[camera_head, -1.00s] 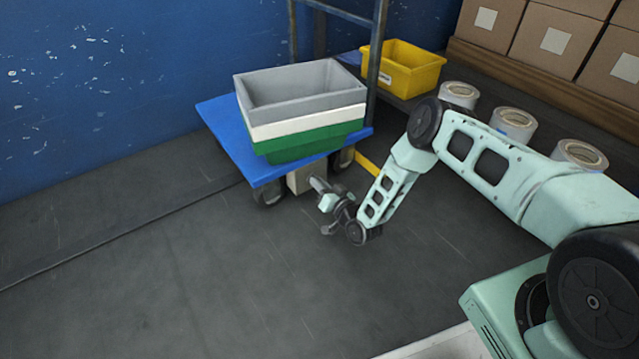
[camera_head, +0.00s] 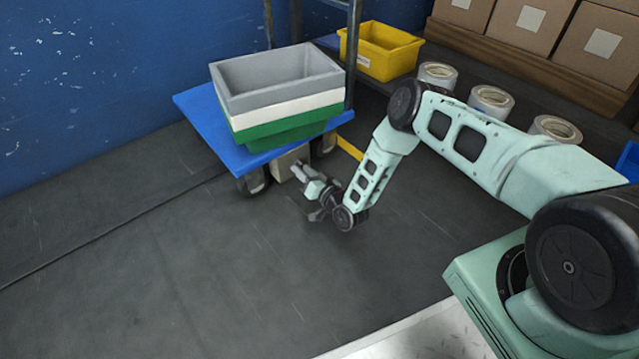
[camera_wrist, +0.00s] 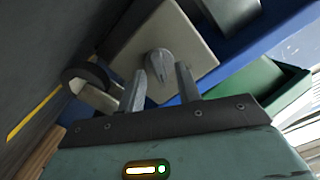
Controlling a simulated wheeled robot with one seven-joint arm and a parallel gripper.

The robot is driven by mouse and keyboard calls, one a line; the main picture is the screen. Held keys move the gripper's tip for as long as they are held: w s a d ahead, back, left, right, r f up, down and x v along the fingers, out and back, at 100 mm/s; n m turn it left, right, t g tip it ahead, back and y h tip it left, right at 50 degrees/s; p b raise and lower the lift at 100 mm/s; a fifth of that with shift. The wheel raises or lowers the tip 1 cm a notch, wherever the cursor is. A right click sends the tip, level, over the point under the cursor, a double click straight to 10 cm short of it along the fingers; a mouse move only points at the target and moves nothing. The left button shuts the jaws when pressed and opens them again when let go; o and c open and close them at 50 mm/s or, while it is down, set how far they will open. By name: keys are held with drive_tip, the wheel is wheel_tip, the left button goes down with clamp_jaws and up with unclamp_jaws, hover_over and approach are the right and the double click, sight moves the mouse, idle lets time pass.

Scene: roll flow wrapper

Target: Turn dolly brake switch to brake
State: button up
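The dolly (camera_head: 200,118) has a blue deck and stands by the blue wall. A beige box (camera_head: 283,166) hangs under its near edge. In the wrist view the beige face of this box (camera_wrist: 196,48) carries a grey rotary switch knob (camera_wrist: 160,66), with its pointed end toward my gripper's side of the picture. My gripper (camera_wrist: 161,80) is open, with one finger on each side of the knob in the picture. I cannot tell whether the fingers touch it. In the head view my gripper (camera_head: 298,172) is close in front of the box, and the knob is hidden.
Grey, white and green crates (camera_head: 275,80) are stacked on the dolly. A black dolly wheel (camera_head: 254,182) is left of the box. A yellow bin (camera_head: 385,50), several tape rolls (camera_head: 490,100) and cardboard boxes (camera_head: 530,30) stand behind. The floor (camera_head: 170,270) in front is clear.

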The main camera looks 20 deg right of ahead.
drive_tip(key=p+v, duration=0.7)
drive_tip(key=v, duration=1)
drive_tip(key=shift+p, duration=0.35)
drive_tip(key=shift+w, duration=0.1)
